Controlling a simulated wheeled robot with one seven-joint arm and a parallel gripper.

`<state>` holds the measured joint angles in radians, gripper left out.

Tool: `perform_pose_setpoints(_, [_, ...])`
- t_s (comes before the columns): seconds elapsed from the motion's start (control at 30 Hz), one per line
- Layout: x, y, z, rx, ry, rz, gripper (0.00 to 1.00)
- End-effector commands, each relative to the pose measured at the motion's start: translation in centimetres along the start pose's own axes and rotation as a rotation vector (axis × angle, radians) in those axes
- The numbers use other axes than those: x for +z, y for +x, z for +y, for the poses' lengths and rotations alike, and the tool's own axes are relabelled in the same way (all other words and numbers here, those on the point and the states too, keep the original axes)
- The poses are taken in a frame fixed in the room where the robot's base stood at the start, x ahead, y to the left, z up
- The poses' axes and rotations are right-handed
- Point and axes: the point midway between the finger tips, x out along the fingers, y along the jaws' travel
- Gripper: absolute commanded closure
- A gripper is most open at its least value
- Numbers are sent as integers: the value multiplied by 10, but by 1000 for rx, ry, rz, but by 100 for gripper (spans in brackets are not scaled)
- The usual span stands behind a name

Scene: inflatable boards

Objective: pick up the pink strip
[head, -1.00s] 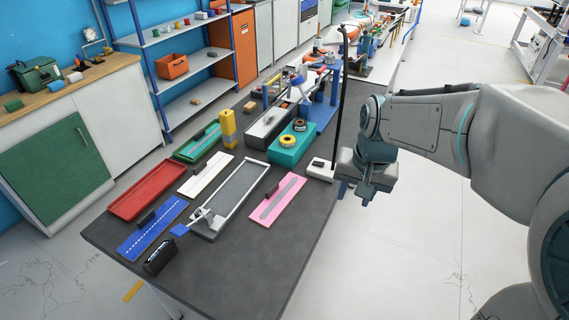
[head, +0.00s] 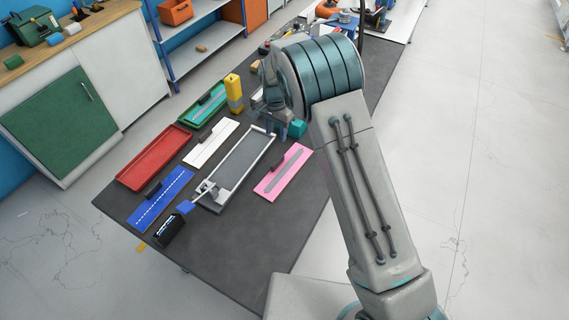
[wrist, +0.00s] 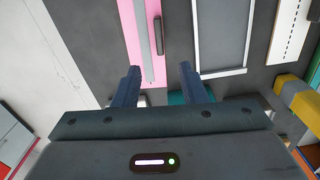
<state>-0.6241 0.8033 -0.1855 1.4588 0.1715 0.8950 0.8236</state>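The pink strip (head: 283,171) lies flat on the dark table, right of the grey framed tray (head: 238,168). In the head view my arm hides part of the gripper.
A white strip (head: 210,143), a blue strip (head: 160,199), a red tray (head: 153,160) and a green tray (head: 203,104) lie to the left. A yellow block (head: 234,92) stands behind. A dark box (head: 170,229) sits near the front edge. The table's front right is clear.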

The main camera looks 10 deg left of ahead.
Motion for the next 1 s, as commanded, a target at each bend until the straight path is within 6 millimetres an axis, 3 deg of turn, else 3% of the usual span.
perform_pose_setpoints(0.17, [0,24,0,3,0,-1,62])
perform_pose_setpoints(0.4, [0,74,1,3,-1,-1,62])
perform_pose_setpoints(0.67, [0,92,1,1,-1,-1,62])
perform_pose_setpoints(1.0, [-2,137,2,1,-1,0,62])
